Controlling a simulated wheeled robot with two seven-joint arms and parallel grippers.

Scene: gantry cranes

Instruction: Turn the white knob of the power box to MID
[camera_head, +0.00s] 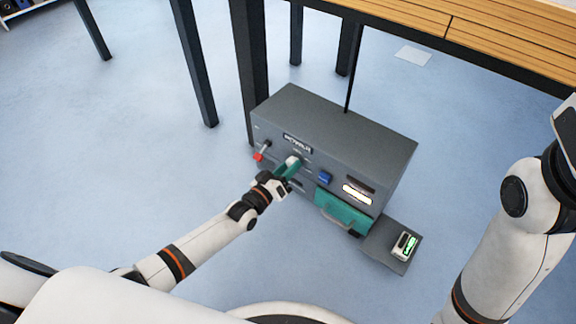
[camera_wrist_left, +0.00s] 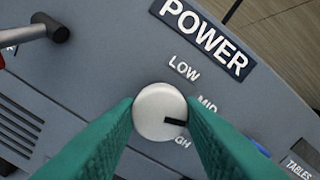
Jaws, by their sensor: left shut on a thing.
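The grey power box (camera_head: 330,130) stands on the floor with its panel facing me. Its round white knob (camera_head: 292,161) shows up close in the left wrist view (camera_wrist_left: 155,108). The dark mark on the knob points right and slightly down, between the MID label (camera_wrist_left: 207,103) and the partly hidden label ending in GH (camera_wrist_left: 182,141). The LOW label (camera_wrist_left: 184,69) is above. My left gripper (camera_head: 286,170) is shut on the knob, with a green finger at each side of it. My right arm shows at the right edge, but its fingers are out of view.
A red-tipped lever (camera_head: 260,153) is left of the knob and a blue switch (camera_head: 325,178) is right of it. A green drawer front (camera_head: 342,212) and a shelf holding a small device (camera_head: 404,245) are lower right. A wooden-topped table (camera_head: 480,35) stands behind.

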